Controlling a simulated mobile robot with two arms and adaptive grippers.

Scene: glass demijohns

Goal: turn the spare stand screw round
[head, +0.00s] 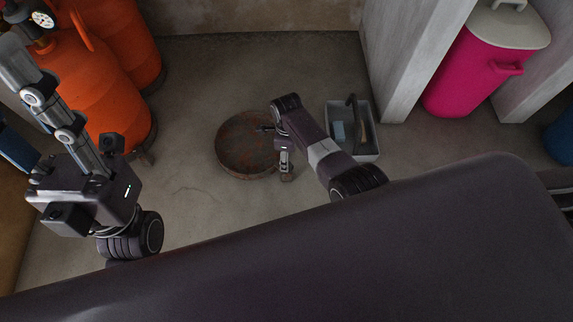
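A round, rusty brown disc or shallow pan (232,148) lies on the floor near the middle of the head view. I cannot make out a stand screw for certain. A small dark piece (265,128) shows over the disc's right side, and I cannot tell whether it is a screw or part of my gripper. My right gripper (286,170) is over or beside the disc's right edge; it is small and partly hidden by its own arm. My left gripper (22,72) is raised at the left, in front of the orange cylinders. Neither gripper's finger gap shows clearly.
Orange gas cylinders (95,85) with a gauge (43,19) stand at the left. A grey tray (367,150) holding tools is right of my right arm. Floor left of the disc is clear.

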